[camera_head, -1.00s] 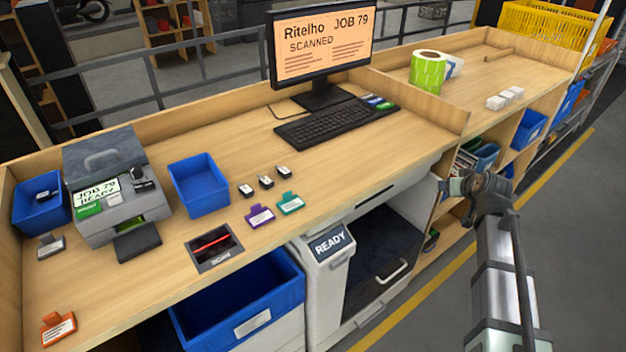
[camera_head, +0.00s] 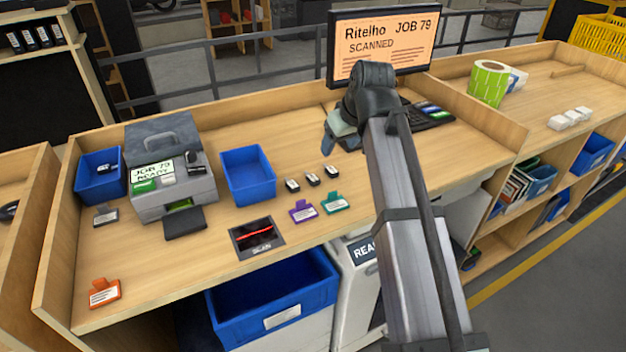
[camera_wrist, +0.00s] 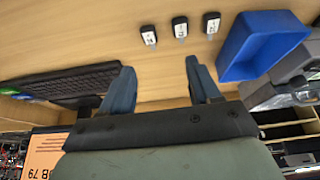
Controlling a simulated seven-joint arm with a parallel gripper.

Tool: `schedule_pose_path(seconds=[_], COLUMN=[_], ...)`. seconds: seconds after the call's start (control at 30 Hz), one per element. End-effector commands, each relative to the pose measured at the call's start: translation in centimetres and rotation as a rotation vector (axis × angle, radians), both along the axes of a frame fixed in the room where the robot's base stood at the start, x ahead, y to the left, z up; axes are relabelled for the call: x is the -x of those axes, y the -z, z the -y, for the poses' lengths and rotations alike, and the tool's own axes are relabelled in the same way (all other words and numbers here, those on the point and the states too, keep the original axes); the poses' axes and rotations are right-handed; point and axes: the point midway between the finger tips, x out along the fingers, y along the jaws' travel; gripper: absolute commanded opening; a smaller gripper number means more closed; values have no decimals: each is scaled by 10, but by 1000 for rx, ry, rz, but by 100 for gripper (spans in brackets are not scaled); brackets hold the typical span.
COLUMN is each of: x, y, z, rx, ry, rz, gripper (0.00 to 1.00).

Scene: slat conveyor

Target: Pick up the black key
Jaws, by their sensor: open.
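Three small black keys with white labels lie in a row on the desk: left key (camera_head: 292,185), middle key (camera_head: 312,179) and right key (camera_head: 331,170). The wrist view also shows them, at left (camera_wrist: 148,35), middle (camera_wrist: 180,27) and right (camera_wrist: 211,23). Which one is meant, I cannot tell. My gripper (camera_head: 335,135) is above the desk, beyond the keys and in front of the monitor. In the wrist view its blue-grey fingers (camera_wrist: 160,80) are apart with nothing between them, and the keys lie beyond the fingertips.
A blue bin (camera_head: 248,180) stands left of the keys. Purple (camera_head: 302,211) and teal (camera_head: 335,203) tags lie in front of them. A grey printer (camera_head: 170,175), a scan plate (camera_head: 257,238), a keyboard (camera_wrist: 75,84) and the monitor (camera_head: 384,40) surround the area.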

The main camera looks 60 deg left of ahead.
Motion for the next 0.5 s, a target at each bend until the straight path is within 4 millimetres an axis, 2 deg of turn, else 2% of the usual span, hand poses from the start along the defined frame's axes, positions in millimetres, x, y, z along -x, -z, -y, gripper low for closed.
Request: schedule_pose_path(seconds=[0.03, 0.1, 0.2, 0.37, 0.5], x=[14, 26, 37, 40, 40], y=[-5, -8, -11, 1, 23], z=[-3, -3, -3, -8, -16], rx=[17, 37, 54, 61, 61], ry=[-19, -35, -48, -53, -53], rz=[-2, -3, -5, -7, -7], gripper=[62, 62, 62, 62, 62])
